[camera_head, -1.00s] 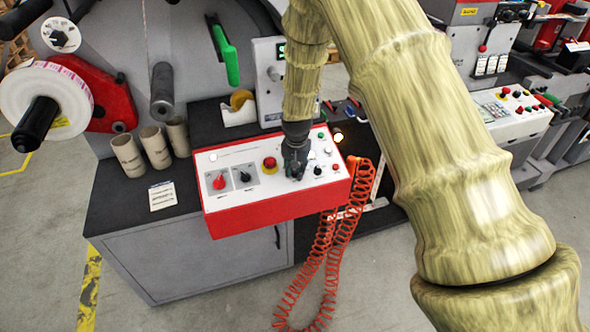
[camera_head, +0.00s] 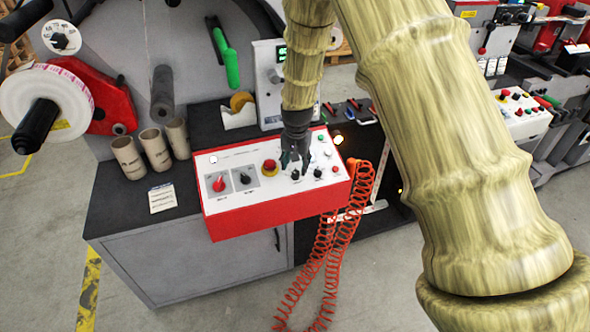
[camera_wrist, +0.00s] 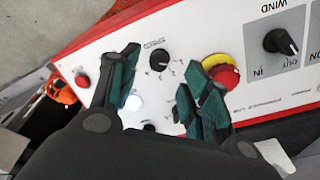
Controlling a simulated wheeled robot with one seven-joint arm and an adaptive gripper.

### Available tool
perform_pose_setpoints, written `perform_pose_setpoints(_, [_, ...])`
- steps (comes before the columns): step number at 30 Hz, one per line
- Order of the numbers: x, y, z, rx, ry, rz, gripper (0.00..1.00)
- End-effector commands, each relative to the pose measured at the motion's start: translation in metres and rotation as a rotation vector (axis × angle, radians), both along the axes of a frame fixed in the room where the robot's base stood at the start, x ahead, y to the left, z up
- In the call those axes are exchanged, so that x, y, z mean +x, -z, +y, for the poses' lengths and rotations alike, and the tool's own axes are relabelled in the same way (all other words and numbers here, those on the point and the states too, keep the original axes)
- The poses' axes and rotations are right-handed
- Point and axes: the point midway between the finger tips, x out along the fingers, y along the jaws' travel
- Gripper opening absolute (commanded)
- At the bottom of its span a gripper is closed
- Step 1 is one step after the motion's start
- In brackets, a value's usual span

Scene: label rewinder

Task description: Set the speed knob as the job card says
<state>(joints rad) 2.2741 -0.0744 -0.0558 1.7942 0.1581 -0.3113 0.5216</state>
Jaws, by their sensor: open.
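The control box (camera_head: 262,215) has a white top panel and red sides and stands on the dark bench. A black knob with a printed scale (camera_wrist: 159,58) lies between and beyond my fingertips in the wrist view; it also shows in the head view (camera_head: 295,174). Its label is too small to read, so I cannot confirm that it is the speed knob. My gripper (camera_head: 295,158) is open above the panel, its dark green fingers (camera_wrist: 160,75) apart and holding nothing. A white printed card (camera_head: 162,197) lies on the bench left of the box; its text is unreadable.
A red emergency button on yellow (camera_head: 270,167) stands close left of my gripper. Several cardboard cores (camera_head: 157,150) stand behind the card. An orange coiled hose (camera_head: 325,255) hangs at the box's right.

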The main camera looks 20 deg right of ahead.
Motion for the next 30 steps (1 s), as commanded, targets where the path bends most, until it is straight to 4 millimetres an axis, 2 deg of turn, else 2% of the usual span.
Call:
perform_pose_setpoints(6, [-0.006,-0.036,0.001,0.000,0.000,-0.001,0.47])
perform_pose_setpoints(15, [-0.012,-0.066,0.002,0.001,0.001,0.001,0.47])
perform_pose_setpoints(30, [-0.013,-0.072,0.002,0.000,0.001,0.001,0.47])
